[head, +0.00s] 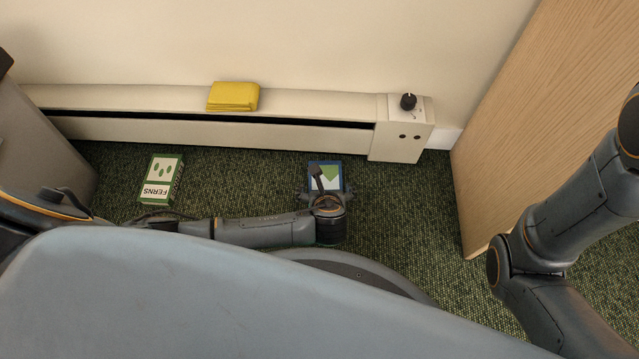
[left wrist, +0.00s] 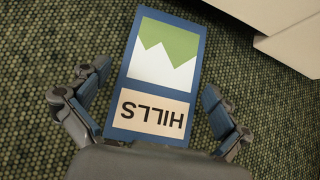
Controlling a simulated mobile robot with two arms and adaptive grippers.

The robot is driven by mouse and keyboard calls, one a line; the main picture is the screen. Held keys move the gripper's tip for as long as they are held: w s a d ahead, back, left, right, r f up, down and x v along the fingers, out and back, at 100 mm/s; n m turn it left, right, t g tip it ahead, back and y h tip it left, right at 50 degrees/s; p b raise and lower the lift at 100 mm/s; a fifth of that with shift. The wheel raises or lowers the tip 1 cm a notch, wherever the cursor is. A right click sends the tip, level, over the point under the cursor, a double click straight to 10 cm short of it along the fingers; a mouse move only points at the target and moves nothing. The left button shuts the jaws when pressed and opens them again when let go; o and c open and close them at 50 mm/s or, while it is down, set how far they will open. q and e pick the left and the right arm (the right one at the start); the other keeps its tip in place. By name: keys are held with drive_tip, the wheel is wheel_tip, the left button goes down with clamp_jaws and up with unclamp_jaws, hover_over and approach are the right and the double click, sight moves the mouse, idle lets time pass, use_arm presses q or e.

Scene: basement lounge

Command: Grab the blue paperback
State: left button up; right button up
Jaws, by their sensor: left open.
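The blue paperback (head: 327,170) lies on the green carpet just in front of the baseboard heater. In the left wrist view the blue paperback (left wrist: 161,86) shows a green and white mountain picture and the upside-down word HILLS. My left gripper (head: 322,192) is above its near end and hides part of it. In the left wrist view the left gripper's fingers (left wrist: 153,103) are spread, one on each side of the book, with carpet showing in the gaps. My right arm shows at the right, but its gripper is out of view.
A green and white book marked FERNS (head: 161,179) lies on the carpet to the left. A beige baseboard heater (head: 215,134) runs along the wall, with a folded yellow cloth (head: 233,96) on top. A wooden panel (head: 540,120) stands at the right.

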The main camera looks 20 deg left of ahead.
use_arm(q)
drive_tip(key=c, duration=1.2)
drive_tip(key=shift+o, duration=0.2)
drive_tip(key=shift+r, duration=0.1)
